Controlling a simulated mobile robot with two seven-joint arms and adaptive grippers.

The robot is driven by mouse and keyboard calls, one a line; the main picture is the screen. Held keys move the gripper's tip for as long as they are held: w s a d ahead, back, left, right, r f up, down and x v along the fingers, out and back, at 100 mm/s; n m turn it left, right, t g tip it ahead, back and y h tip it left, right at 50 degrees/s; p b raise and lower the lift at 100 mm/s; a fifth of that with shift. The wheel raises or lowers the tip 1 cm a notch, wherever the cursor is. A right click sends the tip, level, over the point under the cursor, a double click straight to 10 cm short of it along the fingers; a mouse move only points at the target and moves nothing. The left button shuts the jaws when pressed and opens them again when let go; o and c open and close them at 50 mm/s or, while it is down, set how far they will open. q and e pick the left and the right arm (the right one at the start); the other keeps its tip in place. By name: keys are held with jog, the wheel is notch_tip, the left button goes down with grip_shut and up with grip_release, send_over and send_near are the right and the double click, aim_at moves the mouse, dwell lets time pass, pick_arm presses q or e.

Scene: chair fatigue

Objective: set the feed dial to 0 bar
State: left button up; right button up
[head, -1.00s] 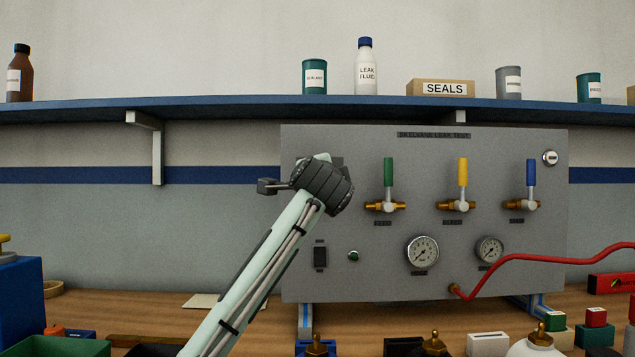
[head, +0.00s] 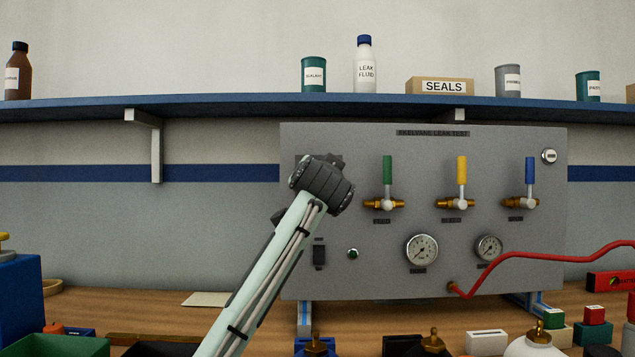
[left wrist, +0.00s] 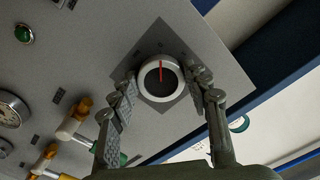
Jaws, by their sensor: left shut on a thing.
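The feed dial (left wrist: 160,77) is a round knob with a pale rim, dark face and red pointer line, set on a dark square plate (left wrist: 148,38) with faint marks. In the left wrist view the pointer stands nearly vertical, toward the picture's top. My left gripper (left wrist: 161,82) has a finger on each side of the knob and is shut on it. In the head view my left wrist (head: 322,185) covers the dial; only part of its plate shows. The scale marks are too small to read. My right gripper is not in view.
The grey panel (head: 420,285) carries green (head: 388,170), yellow (head: 462,170) and blue (head: 530,170) valve handles and two gauges (head: 422,250). A red hose (head: 560,259) runs right. A shelf (head: 230,109) hangs above; boxes and fittings crowd the bench front.

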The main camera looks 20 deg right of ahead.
aim_at(317, 132)
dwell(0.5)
pick_arm(q)
jog(key=o, duration=1.2)
jog(key=shift+c, duration=0.2)
notch_tip(317, 132, up, 10)
